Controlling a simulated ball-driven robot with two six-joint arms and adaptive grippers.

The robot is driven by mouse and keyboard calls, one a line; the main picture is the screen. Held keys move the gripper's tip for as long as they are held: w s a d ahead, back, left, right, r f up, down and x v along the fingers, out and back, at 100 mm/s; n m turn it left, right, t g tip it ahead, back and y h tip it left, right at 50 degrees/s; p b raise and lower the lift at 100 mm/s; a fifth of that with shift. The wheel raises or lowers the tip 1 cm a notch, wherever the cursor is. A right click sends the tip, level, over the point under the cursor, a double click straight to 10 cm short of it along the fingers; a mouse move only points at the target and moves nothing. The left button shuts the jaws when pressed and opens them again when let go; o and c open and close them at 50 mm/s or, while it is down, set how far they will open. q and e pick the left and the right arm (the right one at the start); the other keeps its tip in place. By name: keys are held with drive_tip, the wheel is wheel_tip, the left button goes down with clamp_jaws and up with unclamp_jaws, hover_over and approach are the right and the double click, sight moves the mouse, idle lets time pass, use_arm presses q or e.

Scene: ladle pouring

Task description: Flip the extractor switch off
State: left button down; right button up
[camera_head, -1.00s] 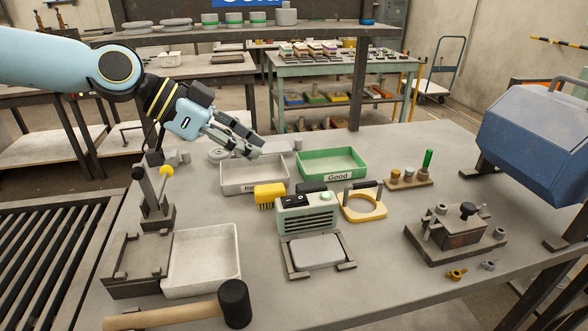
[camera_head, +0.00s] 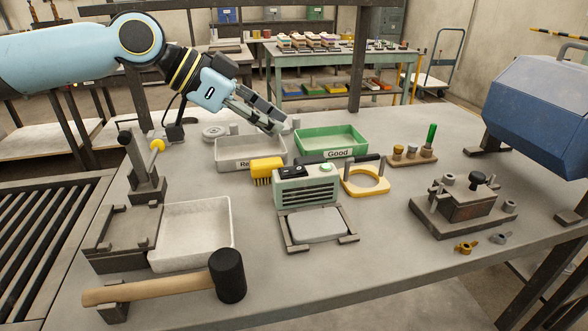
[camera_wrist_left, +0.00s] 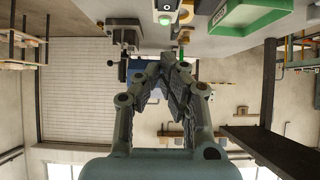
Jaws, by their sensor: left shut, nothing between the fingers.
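The pale green vented box (camera_head: 307,190), which looks like the extractor, stands mid-table. A dark switch panel (camera_head: 291,171) is on its top; it is too small to tell which way the switch is set. My left gripper (camera_head: 279,127) is shut and empty. It is in the air behind the box in the head view, appearing above the gap between the grey and green trays. Its closed fingers also show in the left wrist view (camera_wrist_left: 168,62). My right gripper is not in view.
A yellow brush (camera_head: 266,171) is left of the box and a yellow ring with a handle (camera_head: 366,181) right of it. The grey tray (camera_head: 237,166) and green tray (camera_head: 331,154) stand behind. A mallet (camera_head: 227,276) lies at the front left. A blue machine (camera_head: 535,115) is at the right.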

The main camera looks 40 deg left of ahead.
sight(295, 171)
use_arm(q)
drive_tip(key=x, duration=0.4)
drive_tip(key=shift+w+d+f+b, duration=0.1)
drive_tip(key=shift+w+d+b, duration=0.1)
drive_tip(key=shift+d+b, duration=0.15)
wheel_tip(295, 171, down, 3)
drive_tip(key=shift+w+d+r, duration=0.1)
drive_tip(key=shift+w+r, duration=0.05)
drive_tip(key=shift+r, duration=0.05)
drive_tip(key=shift+f, duration=0.8)
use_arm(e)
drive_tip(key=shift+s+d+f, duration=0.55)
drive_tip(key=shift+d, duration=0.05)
use_arm(q)
drive_tip(key=shift+w+d+f+b, duration=0.1)
drive_tip(key=shift+w+f+b, duration=0.05)
drive_tip(key=shift+f+b, duration=0.3)
drive_tip(key=shift+r, duration=0.15)
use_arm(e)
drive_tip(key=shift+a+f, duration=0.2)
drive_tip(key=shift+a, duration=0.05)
use_arm(q)
drive_tip(key=shift+p, duration=0.3)
